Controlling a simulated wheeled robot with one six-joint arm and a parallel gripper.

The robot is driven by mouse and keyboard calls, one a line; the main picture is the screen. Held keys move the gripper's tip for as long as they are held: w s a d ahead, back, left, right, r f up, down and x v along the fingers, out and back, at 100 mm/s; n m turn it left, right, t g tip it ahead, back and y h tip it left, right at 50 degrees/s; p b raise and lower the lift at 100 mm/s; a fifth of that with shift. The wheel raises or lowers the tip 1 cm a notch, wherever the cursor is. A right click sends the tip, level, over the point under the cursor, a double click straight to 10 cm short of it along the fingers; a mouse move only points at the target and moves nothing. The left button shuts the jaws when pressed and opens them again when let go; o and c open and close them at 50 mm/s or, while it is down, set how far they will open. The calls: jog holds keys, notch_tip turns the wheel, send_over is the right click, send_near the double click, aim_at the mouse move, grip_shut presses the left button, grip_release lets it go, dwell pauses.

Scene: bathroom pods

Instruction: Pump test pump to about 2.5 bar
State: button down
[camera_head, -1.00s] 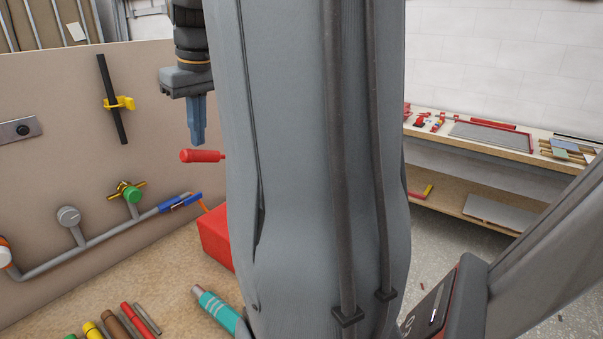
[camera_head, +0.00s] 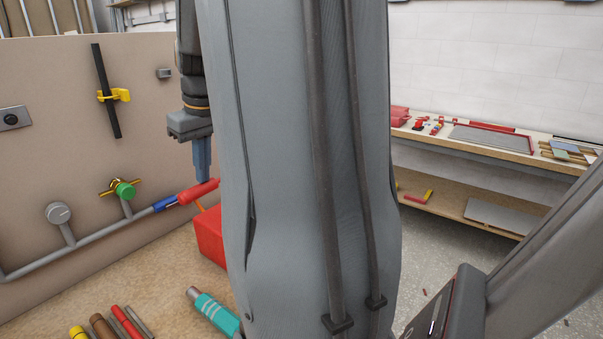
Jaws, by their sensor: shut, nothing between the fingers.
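The test pump is a red box (camera_head: 209,236) on the bench, partly hidden behind my arm. Its lever has a red handle (camera_head: 196,192), tilted slightly up to the right. My gripper (camera_head: 203,179) points down with shut, empty fingers. The fingertips are right at the handle's upper side and seem to touch it. An orange hose runs from the pump to the blue fitting (camera_head: 165,204) on the grey pipe. A round grey gauge (camera_head: 58,213) stands on that pipe; its reading is too small to tell.
A teal cylindrical tool (camera_head: 215,311) and several coloured pens or tools (camera_head: 120,322) lie on the bench front. The beige panel (camera_head: 60,130) stands behind the pipe. My arm blocks the middle of the view. A shelf (camera_head: 470,140) with tools stands at the back right.

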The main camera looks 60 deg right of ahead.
notch_tip(320, 180, up, 11)
jog(key=p, duration=0.9)
jog(key=shift+f, duration=0.1)
jog(key=shift+p, duration=0.45)
